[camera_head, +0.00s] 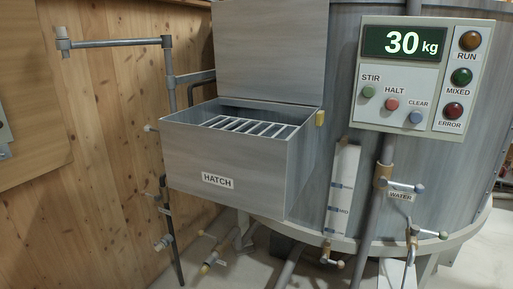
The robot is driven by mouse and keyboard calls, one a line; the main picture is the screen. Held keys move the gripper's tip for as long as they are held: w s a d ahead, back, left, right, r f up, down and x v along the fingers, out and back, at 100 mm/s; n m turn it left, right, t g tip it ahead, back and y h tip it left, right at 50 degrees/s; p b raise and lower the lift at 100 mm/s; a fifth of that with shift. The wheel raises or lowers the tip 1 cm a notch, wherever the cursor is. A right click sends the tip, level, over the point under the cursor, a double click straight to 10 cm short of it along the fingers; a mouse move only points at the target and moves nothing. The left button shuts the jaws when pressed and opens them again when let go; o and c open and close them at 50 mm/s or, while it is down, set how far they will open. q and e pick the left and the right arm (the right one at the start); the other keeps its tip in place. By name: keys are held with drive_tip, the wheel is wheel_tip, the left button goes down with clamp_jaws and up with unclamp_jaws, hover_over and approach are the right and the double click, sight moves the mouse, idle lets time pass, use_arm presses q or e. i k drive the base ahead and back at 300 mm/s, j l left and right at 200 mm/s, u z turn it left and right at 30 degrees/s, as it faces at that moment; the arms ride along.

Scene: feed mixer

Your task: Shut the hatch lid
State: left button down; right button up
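The hatch (215,165) is a grey metal box on the side of the mixer, with a "HATCH" label on its front. Its lid (268,50) is a flat grey panel that stands upright at the back of the box. The box's top is open and shows a grate of several light bars (240,126) inside. A small yellow block (320,118) sits at the right near the lid's lower corner. Neither of my grippers is in view.
A control panel (415,120) reading 30 kg hangs on the mixer (345,50) at the right. A grey pipe with an arm (120,42) stands left of the hatch by the wooden wall (95,120). Valves and pipes (215,255) lie below. Space before the hatch front looks clear.

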sight(275, 50)
drive_tip(key=l, duration=0.25)
drive_tip(key=j+z, duration=0.1)
drive_tip(key=z, duration=0.65)
drive_tip(key=i+j+z, duration=0.1)
drive_tip(key=j+z, duration=1.15)
drive_tip(key=j, duration=0.8)
drive_tip(key=k, duration=0.05)
